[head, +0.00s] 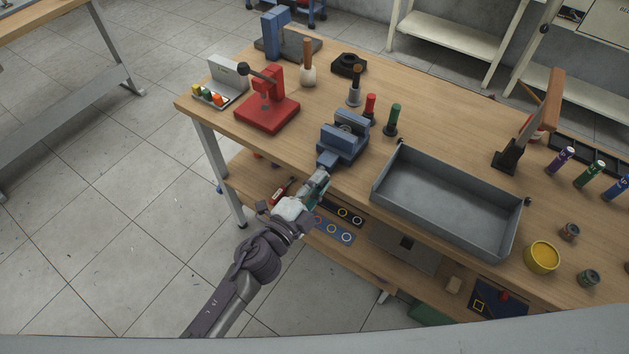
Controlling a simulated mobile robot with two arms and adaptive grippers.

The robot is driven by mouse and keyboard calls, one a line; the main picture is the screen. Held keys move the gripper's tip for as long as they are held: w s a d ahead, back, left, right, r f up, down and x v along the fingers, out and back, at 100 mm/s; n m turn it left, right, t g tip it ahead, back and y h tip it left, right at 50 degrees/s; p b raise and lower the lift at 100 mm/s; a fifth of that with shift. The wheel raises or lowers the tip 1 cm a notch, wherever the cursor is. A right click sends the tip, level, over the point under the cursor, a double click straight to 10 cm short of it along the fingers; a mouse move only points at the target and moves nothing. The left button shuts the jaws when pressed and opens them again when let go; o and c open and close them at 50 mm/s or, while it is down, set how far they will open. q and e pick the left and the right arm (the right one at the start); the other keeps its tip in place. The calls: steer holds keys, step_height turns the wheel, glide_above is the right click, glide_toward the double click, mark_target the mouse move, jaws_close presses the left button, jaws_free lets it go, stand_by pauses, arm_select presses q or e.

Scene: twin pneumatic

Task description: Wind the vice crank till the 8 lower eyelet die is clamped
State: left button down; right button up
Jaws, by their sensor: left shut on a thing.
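The blue vice (345,148) stands at the front edge of the wooden bench, its front end facing my arm. A small round grey part shows between its jaws; it may be the 8 lower eyelet die, but it is too small to identify, and I cannot tell whether the jaws touch it. My left gripper (321,176) reaches up from below to the front of the vice and is shut at the crank. The gripper hides most of the crank. My right gripper is not in view.
A grey metal tray (446,205) lies right of the vice. A red press (268,108) stands to its left. Red (370,106) and green-handled (394,117) tools stand close behind it. A lower shelf (345,262) holds several parts beneath the bench.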

arm_select(q)
step_height(320, 180, down, 7)
steer(key=m+b, duration=0.7)
steer(key=m, duration=1.2)
steer(key=shift+r+m, duration=0.2)
steer(key=shift+m, duration=0.2)
steer(key=shift+a, duration=0.15)
steer(key=c, duration=1.1)
jaws_free()
steer(key=shift+w, duration=0.1)
